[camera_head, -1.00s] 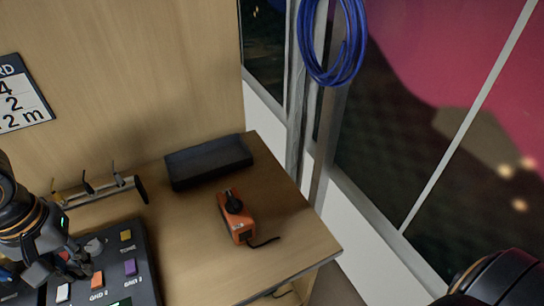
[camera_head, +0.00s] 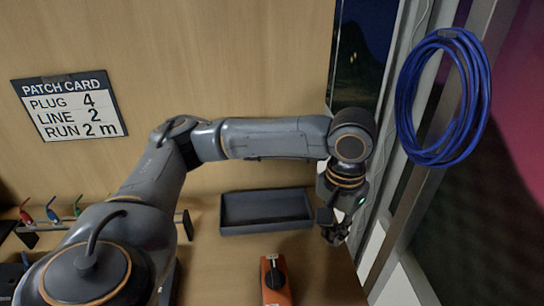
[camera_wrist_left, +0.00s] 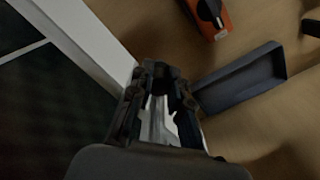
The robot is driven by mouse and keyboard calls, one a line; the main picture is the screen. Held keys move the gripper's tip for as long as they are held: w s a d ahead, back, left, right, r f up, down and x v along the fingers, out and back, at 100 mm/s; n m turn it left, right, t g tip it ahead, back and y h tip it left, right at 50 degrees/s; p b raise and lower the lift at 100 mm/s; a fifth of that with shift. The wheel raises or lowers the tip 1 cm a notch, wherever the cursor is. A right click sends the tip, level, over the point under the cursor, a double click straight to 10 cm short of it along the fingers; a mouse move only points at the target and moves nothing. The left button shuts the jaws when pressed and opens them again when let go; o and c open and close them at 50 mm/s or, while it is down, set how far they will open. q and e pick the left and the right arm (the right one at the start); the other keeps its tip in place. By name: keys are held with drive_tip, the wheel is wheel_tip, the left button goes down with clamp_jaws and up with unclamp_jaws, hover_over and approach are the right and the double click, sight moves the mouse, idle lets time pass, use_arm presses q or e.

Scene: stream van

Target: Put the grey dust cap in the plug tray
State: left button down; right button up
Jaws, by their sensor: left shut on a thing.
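The plug tray (camera_head: 266,228) is a shallow dark grey box against the back wall on the table, and it looks empty. It also shows in the wrist view (camera_wrist_left: 240,84), right of the fingers. My left gripper (camera_head: 334,232) is just right of the tray, above the table's right edge by the window frame. In the wrist view its fingers (camera_wrist_left: 160,72) are shut on a small dark thing, apparently the grey dust cap, mostly hidden between the fingertips. My right gripper is not in view.
An orange device (camera_head: 275,280) with a black knob stands in front of the tray. A rack with coloured plugs (camera_head: 52,212) is at the left, partly behind my left arm. A blue cable coil (camera_head: 440,98) hangs at the right. A patch card (camera_head: 70,105) is on the wall.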

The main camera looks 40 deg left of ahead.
use_arm(q)
drive_tip(key=w+a+f+m+b, duration=0.25)
drive_tip(key=a+f+b, duration=0.2)
drive_tip(key=a, duration=0.55)
drive_tip(key=w+a+f+m+b, duration=0.1)
drive_tip(key=w+a+f+b, duration=0.25)
drive_tip(key=a+f, duration=0.4)
drive_tip(key=w+a+f, duration=0.2)
drive_tip(key=w, duration=0.1)
drive_tip(key=w+a+f, duration=0.2)
drive_tip(key=w, duration=0.1)
drive_tip(key=w+a+f, duration=0.2)
drive_tip(key=w+a, duration=0.1)
drive_tip(key=shift+f+p, duration=0.15)
drive_tip(key=shift+p, duration=0.15)
drive_tip(key=shift+w+a+f, duration=0.15)
drive_tip(key=shift+w+f, duration=0.15)
drive_tip(key=shift+f, duration=0.2)
wheel_tip(320, 180, down, 3)
drive_tip(key=shift+f, duration=0.1)
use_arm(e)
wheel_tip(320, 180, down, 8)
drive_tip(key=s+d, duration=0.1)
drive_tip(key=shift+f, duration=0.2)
